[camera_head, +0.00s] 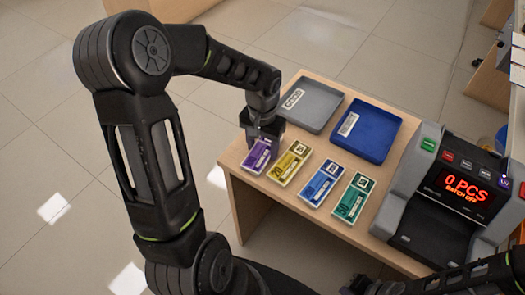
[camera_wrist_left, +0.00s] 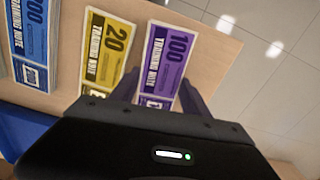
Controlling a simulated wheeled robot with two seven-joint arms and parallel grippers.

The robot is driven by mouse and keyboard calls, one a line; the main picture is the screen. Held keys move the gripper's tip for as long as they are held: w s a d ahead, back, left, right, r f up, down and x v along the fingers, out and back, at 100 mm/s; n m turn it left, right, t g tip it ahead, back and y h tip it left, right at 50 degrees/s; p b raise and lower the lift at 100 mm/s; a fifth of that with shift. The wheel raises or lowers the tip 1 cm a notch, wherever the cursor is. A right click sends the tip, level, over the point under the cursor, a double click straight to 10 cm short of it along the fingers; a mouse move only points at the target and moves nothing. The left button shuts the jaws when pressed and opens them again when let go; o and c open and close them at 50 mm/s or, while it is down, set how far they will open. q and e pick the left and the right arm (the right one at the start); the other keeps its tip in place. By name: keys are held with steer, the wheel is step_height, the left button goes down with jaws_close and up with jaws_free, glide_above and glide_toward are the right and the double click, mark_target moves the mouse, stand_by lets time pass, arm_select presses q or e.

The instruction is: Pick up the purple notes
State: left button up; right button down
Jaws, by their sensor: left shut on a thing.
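The purple notes (camera_head: 258,155) are a flat bundle at the left end of a row on the wooden counter. In the left wrist view the purple notes (camera_wrist_left: 165,58) show the number 100, with their near end between my fingers. My left gripper (camera_head: 262,138) is over their far end, shut on them. It also shows in the left wrist view (camera_wrist_left: 158,100), with a finger on each side of the bundle. Whether the notes are lifted off the counter I cannot tell. My right gripper (camera_head: 375,286) is partly seen at the bottom edge; its fingers are unclear.
Yellow notes (camera_head: 290,164) lie close beside the purple ones, then blue notes (camera_head: 322,183) and green notes (camera_head: 354,197). A grey tray (camera_head: 312,105) and a blue tray (camera_head: 366,131) stand behind. A counting machine (camera_head: 450,195) reading "0 PCS" stands at the right.

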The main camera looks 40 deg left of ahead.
mark_target(263, 150)
arm_select(q)
steer(key=c, duration=0.5)
step_height(263, 150, up, 10)
steer(key=shift+r, duration=0.1)
stand_by(0.4)
stand_by(0.4)
